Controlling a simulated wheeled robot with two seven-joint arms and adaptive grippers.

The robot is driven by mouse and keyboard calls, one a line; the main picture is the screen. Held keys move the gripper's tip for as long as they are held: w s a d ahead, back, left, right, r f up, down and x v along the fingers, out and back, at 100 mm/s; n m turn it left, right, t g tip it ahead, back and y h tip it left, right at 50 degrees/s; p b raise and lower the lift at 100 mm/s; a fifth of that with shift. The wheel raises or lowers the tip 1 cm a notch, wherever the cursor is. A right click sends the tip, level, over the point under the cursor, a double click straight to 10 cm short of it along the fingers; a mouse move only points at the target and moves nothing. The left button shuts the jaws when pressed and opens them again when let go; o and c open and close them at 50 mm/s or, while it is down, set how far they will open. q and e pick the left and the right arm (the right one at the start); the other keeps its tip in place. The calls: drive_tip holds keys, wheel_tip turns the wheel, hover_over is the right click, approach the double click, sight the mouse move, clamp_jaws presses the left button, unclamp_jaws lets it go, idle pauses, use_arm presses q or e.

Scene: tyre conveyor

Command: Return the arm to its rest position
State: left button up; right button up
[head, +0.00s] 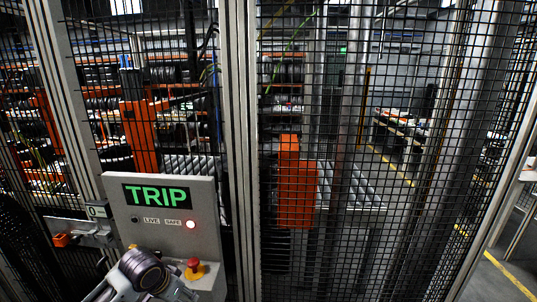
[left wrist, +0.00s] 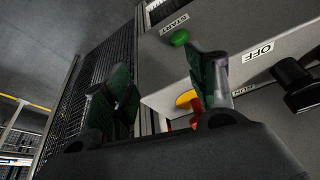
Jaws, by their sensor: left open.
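My left gripper (left wrist: 165,95) is open and empty in the left wrist view, its two dark green fingers spread apart. I cannot tell the exact gap from the fingers to the box. In the head view my left arm (head: 145,272) is in front of the box's lower part; its fingers cannot be made out. My right gripper is not in view.
The box display (head: 156,195) reads TRIP, and a light (head: 191,225) by SAFE glows. A red emergency button (head: 193,266) sits on yellow. Black mesh fence (head: 345,150) and grey posts stand close. Behind are orange machinery (head: 298,190), rollers and tyre racks.

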use_arm(q)
drive_tip(key=s+d+f+n+y, duration=0.15)
drive_tip(key=s+f, duration=0.25)
drive_tip(key=s, duration=0.6)
drive_tip(key=s+d+f+n+h, duration=0.1)
drive_tip(key=s+d+f, duration=0.15)
drive_tip(key=s, duration=0.75)
wheel_tip(320, 180, down, 35)
drive_tip(key=s+g+b, duration=0.2)
drive_tip(key=s+a+f+b, duration=0.1)
drive_tip(key=s+a+f, duration=0.1)
drive_tip(key=s+f, duration=0.9)
drive_tip(key=s+a+f+g+b, duration=0.1)
drive_tip(key=s+a+f, duration=0.1)
drive_tip(key=s+f, duration=0.9)
drive_tip(key=shift+s+a+f+m+y, duration=0.25)
drive_tip(key=shift+s+m+y, duration=0.1)
drive_tip(key=shift+m, duration=0.1)
